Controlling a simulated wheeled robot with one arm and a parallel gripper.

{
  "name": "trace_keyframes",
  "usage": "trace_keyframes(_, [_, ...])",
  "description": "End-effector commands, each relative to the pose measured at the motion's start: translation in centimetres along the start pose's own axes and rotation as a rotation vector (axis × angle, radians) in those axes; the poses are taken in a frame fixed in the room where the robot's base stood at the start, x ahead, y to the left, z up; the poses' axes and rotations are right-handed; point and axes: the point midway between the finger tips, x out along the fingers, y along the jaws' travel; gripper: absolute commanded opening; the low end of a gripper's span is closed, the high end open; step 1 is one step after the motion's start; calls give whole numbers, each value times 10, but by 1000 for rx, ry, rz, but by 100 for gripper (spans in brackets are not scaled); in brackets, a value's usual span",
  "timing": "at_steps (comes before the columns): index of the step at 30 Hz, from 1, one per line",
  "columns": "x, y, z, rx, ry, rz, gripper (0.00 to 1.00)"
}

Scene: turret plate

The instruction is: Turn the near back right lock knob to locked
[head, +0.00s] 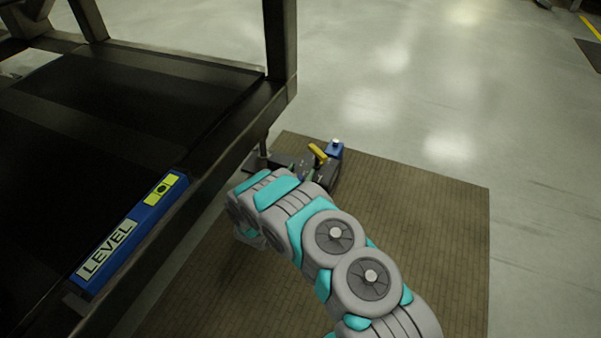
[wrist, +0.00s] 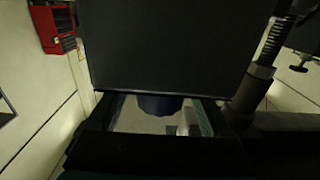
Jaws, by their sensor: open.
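In the wrist view, a dark, rounded, bluish knob-like part (wrist: 160,104) shows below the edge of a large black panel (wrist: 170,45). Its top is hidden by the panel, and I cannot read any lock marking or its turn position. My gripper (wrist: 158,120) is open, with its two jaws to the left and right of this part in the picture. I cannot tell whether they touch it. In the head view, my arm reaches to the foot of the dark frame (head: 215,130), and the jaws cannot be made out clearly there.
A threaded levelling post (wrist: 270,42) stands at the right in the wrist view. A blue level (head: 130,235) lies on the frame. A small blue block (head: 335,150) and a yellow piece (head: 318,152) are near my wrist. Open floor lies to the right.

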Motion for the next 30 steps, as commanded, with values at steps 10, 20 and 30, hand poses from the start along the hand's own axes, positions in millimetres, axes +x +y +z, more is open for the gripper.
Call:
trace_keyframes(10, [3,0,0,0,0,0,79])
trace_keyframes(20, [3,0,0,0,0,1,42])
trace_keyframes(30, [3,1,0,-1,0,1,4])
